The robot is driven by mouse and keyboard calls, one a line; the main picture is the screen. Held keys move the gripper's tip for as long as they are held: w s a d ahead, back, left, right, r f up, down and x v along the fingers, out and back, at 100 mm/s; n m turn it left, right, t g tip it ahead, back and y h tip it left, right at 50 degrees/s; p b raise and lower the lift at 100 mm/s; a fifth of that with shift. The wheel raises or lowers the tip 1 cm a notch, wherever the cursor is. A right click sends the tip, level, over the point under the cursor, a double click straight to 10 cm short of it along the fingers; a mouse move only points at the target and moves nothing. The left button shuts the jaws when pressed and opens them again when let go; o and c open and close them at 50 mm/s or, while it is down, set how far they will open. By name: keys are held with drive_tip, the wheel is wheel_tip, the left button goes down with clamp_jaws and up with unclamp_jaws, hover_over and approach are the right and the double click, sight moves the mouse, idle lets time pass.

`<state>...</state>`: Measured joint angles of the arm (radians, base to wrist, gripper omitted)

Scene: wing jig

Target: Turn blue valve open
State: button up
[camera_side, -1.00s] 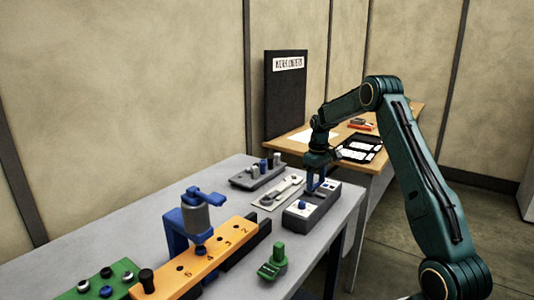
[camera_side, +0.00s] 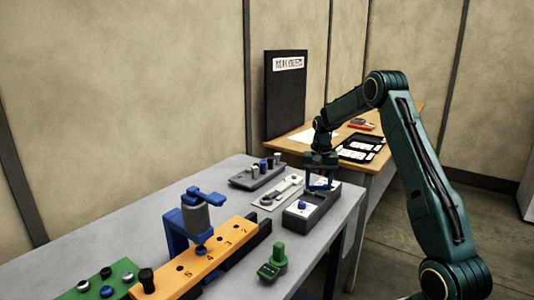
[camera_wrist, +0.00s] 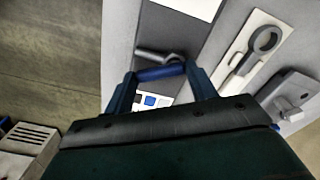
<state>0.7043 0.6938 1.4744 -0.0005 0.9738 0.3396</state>
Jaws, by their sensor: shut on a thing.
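The blue valve shows as a blue bar-shaped handle (camera_wrist: 160,73) between my fingertips in the wrist view. My gripper (camera_wrist: 161,76) is shut on this handle, one finger at each end of it. In the side view my gripper (camera_side: 320,185) points down over the far part of a grey valve box (camera_side: 318,212). The handle is mostly hidden by the fingers there. A small blue knob (camera_side: 302,206) sits on the nearer, white-topped part of the box.
A white plate with a grey wrench-like part (camera_side: 270,197) lies left of the box. A grey block with pegs (camera_side: 257,172) stands behind it. An orange numbered rail (camera_side: 225,250), a blue clamp stand (camera_side: 175,230) and a green part (camera_side: 278,255) are nearer.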

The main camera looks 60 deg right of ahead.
sight(317, 196)
drive_tip(key=m, duration=0.3)
drive_tip(key=a+m, duration=0.1)
drive_tip(key=m, duration=0.2)
drive_tip(key=shift+s, duration=0.15)
idle(0.4)
drive_tip(key=o, duration=1)
drive_tip(key=shift+r, duration=0.1)
wheel_tip(317, 196, up, 14)
drive_tip(key=shift+f, duration=0.15)
idle(0.3)
